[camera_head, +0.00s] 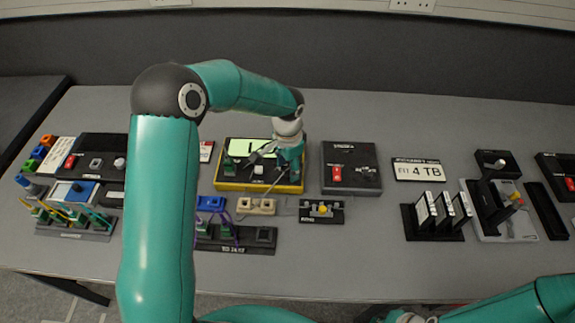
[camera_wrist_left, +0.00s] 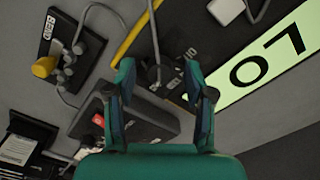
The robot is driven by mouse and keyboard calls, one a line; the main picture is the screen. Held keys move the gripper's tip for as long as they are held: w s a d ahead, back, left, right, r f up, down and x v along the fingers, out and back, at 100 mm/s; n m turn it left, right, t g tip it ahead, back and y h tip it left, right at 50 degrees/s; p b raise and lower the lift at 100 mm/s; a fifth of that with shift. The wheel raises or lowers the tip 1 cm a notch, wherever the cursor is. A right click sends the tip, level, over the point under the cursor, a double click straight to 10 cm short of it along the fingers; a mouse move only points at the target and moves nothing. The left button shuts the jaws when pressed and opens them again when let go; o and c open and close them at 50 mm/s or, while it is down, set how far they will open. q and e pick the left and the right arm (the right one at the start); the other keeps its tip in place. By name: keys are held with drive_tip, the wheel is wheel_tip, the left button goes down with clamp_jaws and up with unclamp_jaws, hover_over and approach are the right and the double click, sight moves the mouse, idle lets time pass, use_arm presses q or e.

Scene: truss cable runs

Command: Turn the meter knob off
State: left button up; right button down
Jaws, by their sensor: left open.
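The meter (camera_head: 225,185) is a yellow-edged dark box with a lit green display, at the middle of the table in the head view. Its display (camera_wrist_left: 275,55) shows large dark characters in the left wrist view. A dark round knob (camera_wrist_left: 157,76) on its face shows between my left fingers. My left gripper (camera_wrist_left: 161,80) is open over the meter, a finger to each side of the knob in the picture; I cannot tell whether they touch it. In the head view my left gripper (camera_head: 270,155) partly hides the meter's face. Of my right arm, only links show at bottom right.
A dark box with a red switch (camera_head: 337,173) stands right of the meter. A small plate with a yellow knob (camera_head: 323,209) lies in front. Grey leads (camera_wrist_left: 152,25) run near the left gripper. Upright cards (camera_head: 440,210) stand farther right, with bare table between.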

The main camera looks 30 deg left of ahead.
use_arm(q)
clamp_jaws()
idle(0.3)
